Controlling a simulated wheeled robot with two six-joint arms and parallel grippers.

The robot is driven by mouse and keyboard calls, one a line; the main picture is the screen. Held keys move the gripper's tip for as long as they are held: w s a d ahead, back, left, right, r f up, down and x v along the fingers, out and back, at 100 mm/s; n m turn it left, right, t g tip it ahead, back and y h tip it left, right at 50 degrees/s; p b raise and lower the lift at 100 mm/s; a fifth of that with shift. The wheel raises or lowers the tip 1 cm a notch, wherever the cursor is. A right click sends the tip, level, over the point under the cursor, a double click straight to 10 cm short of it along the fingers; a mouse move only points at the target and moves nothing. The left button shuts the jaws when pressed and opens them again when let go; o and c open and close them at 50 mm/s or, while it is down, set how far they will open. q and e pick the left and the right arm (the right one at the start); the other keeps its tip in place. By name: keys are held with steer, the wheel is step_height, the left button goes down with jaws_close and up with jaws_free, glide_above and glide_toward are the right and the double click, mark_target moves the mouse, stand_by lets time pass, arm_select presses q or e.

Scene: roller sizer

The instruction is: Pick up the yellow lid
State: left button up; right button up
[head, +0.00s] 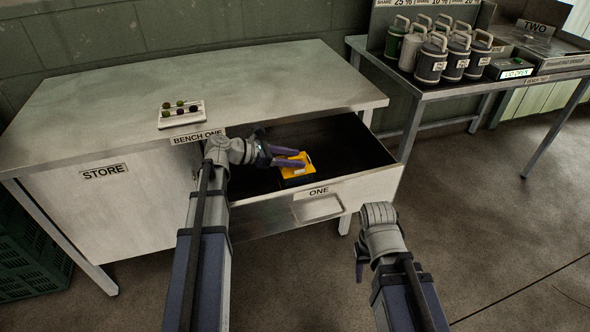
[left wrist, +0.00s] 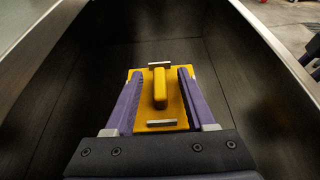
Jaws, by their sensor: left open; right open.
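The yellow lid (head: 297,168) lies inside the open drawer (head: 375,188) labelled ONE. In the left wrist view the lid (left wrist: 140,88) is a flat yellow plate with a raised yellow handle (left wrist: 160,88) and a pale strip at each end. My left gripper (head: 290,157) is open inside the drawer at the lid. In the left wrist view its two purple fingers (left wrist: 160,92) lie on either side of the handle, with visible gaps between them and it. My right gripper (head: 360,262) hangs in front of the drawer, over the floor, away from the lid.
The drawer walls rise around my left gripper. Bench one (head: 110,95) carries a small tray (head: 181,121) with dark and green pieces. Bench two (head: 440,97) at the right holds several handled canisters (head: 431,62) and a lit display (head: 514,73). Floor at the right is clear.

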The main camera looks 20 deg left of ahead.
arm_select(q)
steer(key=shift+x, duration=1)
steer(key=shift+r, duration=0.1)
jaws_close()
